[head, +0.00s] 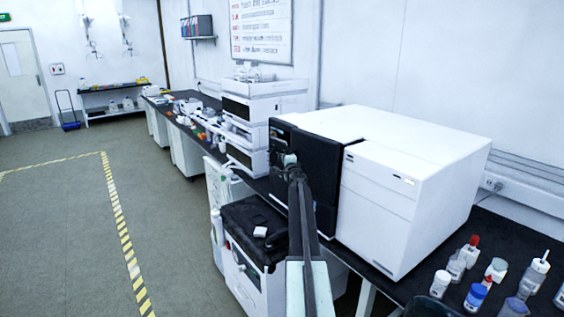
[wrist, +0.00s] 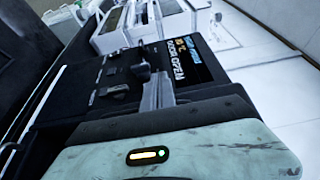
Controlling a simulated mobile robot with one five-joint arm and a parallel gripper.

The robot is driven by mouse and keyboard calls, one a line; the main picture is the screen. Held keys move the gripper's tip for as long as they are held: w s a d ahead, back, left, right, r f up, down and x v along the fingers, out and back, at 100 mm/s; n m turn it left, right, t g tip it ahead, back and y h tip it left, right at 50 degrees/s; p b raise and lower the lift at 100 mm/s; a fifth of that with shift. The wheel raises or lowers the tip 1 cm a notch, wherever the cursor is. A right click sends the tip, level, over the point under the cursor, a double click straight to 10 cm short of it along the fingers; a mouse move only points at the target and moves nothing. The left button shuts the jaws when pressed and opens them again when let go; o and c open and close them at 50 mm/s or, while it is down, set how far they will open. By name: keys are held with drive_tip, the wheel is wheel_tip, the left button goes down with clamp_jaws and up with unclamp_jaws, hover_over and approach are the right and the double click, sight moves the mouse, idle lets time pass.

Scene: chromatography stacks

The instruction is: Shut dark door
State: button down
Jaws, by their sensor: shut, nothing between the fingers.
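The dark door (head: 322,160) is the black panel on the front of the large white instrument (head: 420,165) on the bench. My gripper (head: 289,160) is in front of this black front, and my arm hides part of it. I cannot tell whether they touch. In the wrist view, my gripper (wrist: 150,80) is shut and empty, close to the black panel (wrist: 115,85) with its small controls. A display (wrist: 185,58) there appears to read "DOOR OPEN". The door's gap is not clear in either view.
Several bottles (head: 472,250) stand on the bench at right. A stacked white instrument (head: 255,115) stands behind the dark front. A white cart with a black top (head: 245,220) stands below my arm at left. The floor (head: 60,235) at left is clear.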

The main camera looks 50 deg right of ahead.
drive_tip(key=shift+d, duration=0.15)
idle(0.3)
drive_tip(key=w+a, duration=0.2)
drive_tip(key=a, duration=1.1)
drive_tip(key=shift+w+a, duration=0.2)
drive_tip(key=shift+a, duration=0.15)
drive_tip(key=shift+w+a, duration=0.1)
